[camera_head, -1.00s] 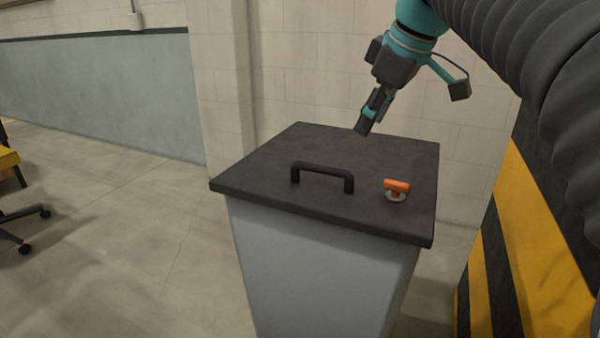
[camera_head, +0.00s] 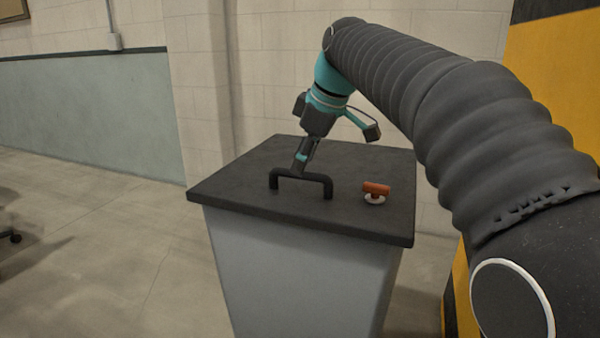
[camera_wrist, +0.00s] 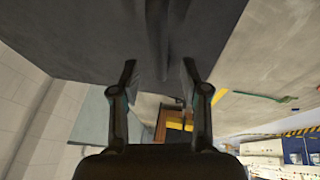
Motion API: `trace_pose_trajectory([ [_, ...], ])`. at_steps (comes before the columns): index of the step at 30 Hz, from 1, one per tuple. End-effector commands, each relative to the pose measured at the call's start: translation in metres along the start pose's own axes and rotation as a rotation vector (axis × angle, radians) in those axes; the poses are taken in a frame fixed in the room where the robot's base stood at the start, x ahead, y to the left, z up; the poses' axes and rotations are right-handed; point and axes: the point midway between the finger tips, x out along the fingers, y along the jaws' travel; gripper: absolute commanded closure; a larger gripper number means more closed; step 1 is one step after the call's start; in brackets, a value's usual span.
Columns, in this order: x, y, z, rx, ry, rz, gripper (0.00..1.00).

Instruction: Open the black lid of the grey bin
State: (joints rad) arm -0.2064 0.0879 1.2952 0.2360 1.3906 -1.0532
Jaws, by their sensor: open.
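The grey bin (camera_head: 300,275) stands upright with its flat black lid (camera_head: 235,182) lying shut on top. A black U-shaped handle (camera_head: 318,180) rises from the lid's near half. My gripper (camera_head: 298,171) reaches down from above, with its fingertips at the far side of the handle's bar in the head view. Whether they touch it I cannot tell. In the wrist view my gripper (camera_wrist: 160,72) has its two fingers apart with nothing clearly held. The dark lid (camera_wrist: 90,35) fills the upper part there, with a dim dark shape, perhaps the handle, between the fingertips.
An orange latch-like knob (camera_head: 376,188) on a pale round base sits on the lid, right of the handle. A block wall (camera_head: 270,95) stands behind the bin. A yellow and black striped surface (camera_head: 550,60) is at the right.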

Motion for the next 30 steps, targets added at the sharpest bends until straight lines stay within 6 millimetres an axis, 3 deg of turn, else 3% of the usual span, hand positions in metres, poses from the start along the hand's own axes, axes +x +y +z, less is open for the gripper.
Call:
trace_pose_trajectory([
  [6,0.024,0.0,0.0,0.0,0.0,0.001,0.55],
  [17,0.029,0.0,0.0,0.001,0.0,0.001,0.55],
  [18,0.029,0.0,0.0,0.001,0.0,0.001,0.57],
  [23,0.028,0.0,0.0,0.001,0.0,0.001,0.97],
  [30,0.028,0.0,0.0,0.001,0.0,0.0,1.0],
])
